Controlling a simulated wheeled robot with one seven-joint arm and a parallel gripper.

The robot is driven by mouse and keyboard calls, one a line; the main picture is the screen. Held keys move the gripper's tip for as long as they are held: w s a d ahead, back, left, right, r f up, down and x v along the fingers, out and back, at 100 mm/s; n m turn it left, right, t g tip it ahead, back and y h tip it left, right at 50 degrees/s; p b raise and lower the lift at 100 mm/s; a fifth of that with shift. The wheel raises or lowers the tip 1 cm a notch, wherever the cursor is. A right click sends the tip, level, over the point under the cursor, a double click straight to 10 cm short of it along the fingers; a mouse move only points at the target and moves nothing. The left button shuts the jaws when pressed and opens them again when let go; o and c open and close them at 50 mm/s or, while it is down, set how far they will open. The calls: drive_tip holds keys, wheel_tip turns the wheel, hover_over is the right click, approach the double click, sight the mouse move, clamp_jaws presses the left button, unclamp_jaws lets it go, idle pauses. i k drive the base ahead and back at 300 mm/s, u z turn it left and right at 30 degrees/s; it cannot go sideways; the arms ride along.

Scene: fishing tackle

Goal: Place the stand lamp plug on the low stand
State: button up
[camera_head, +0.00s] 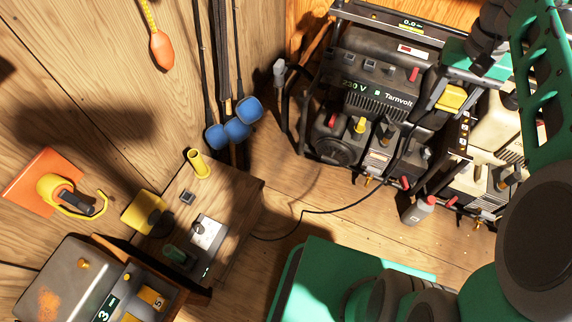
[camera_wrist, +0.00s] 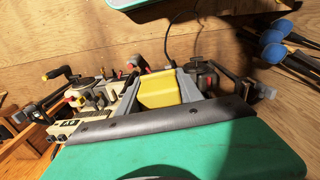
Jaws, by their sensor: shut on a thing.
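My gripper (camera_wrist: 160,78) is shut on a yellow block-shaped plug (camera_wrist: 159,92), held between its two grey fingers. The head view shows the yellow plug (camera_head: 453,98) at the upper right, in front of the generators and above the floor. A thin black cord runs from near it down across the floor to the wooden low stand (camera_head: 240,200) at the lower left. The stand's top carries a yellow tube (camera_head: 199,164), a small dark socket (camera_head: 187,197), a white card (camera_head: 208,232) and a green-handled item (camera_head: 175,254). My gripper is well to the right of the stand.
A black generator (camera_head: 375,100) and a cream machine (camera_head: 490,125) stand at the right. Blue-ended rods (camera_head: 236,130) lean behind the stand. A grey box (camera_head: 75,275) is beside it. Some plank floor between is clear.

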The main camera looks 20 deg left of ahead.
sight(235, 195)
drive_tip(key=z, duration=0.8)
drive_tip(key=i, duration=0.7)
drive_tip(key=u, duration=4.6)
drive_tip(key=i, duration=0.5)
drive_tip(key=u, duration=0.05)
